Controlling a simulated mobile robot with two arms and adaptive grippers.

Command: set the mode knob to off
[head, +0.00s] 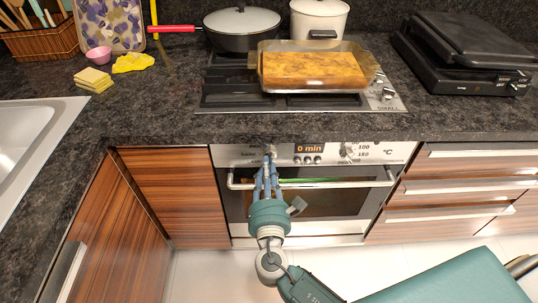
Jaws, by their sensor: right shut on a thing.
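The oven's silver control panel (228,153) runs along the top of the oven front, below the counter. The mode knob (270,149) is a small knob on its left half, left of the "0 min" display (309,149). My right gripper (268,157) reaches up from below, in front of the oven door, with its blue fingers shut on the mode knob. The fingers partly hide the knob, and I cannot read its setting. The temperature knob (347,154) is farther right, beside the marks 100 and 180. My left gripper is not in view.
The oven door handle (340,183) runs behind my right gripper's fingers. A glass dish with a brown-topped bake (314,70) stands on the stove (222,103).

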